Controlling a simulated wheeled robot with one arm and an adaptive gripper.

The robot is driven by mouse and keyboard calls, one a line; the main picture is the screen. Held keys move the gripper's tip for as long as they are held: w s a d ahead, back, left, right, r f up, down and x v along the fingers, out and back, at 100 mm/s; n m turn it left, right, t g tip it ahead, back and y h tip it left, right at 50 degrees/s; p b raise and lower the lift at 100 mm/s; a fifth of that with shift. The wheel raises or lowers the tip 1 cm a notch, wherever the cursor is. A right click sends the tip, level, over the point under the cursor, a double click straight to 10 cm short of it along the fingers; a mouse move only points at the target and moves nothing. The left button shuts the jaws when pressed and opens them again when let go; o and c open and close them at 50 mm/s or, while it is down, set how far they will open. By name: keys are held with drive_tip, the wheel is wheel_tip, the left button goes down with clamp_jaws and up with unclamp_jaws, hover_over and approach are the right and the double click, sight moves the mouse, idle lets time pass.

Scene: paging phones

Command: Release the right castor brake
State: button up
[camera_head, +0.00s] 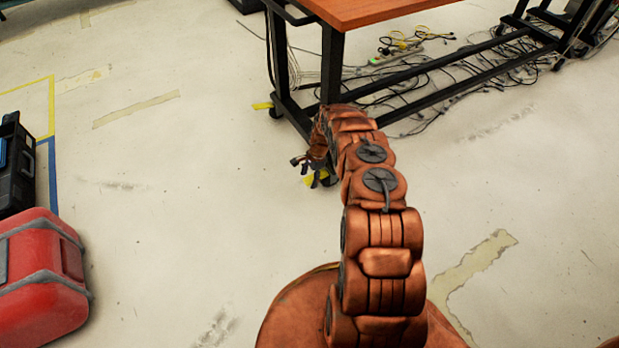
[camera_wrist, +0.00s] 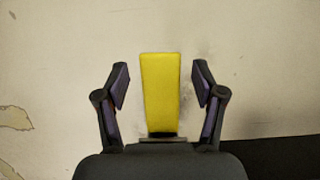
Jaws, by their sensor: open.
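The right castor brake is a yellow pedal (camera_head: 310,179) low at the near leg of the table (camera_head: 388,10). In the wrist view the same yellow pedal (camera_wrist: 160,92) stands between the two fingers, with a visible gap on each side. My gripper (camera_head: 304,166) is down near the floor at this castor, and in the wrist view my gripper (camera_wrist: 161,84) is open, one finger on each side of the pedal. The castor wheel (camera_head: 328,179) is partly hidden by my arm. Another yellow brake pedal (camera_head: 262,105) shows at the farther left castor.
Cables and a power strip (camera_head: 396,55) lie on the floor under the table frame. A red case (camera_head: 40,275) and a black toolbox (camera_head: 16,165) stand at the left. The floor between them and the table is clear.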

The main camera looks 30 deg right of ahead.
sight(310, 179)
drive_tip(key=shift+r, duration=0.15)
drive_tip(key=a+v, duration=0.2)
drive_tip(key=v, duration=0.7)
drive_tip(key=shift+r, duration=0.5)
drive_tip(key=shift+a, duration=0.1)
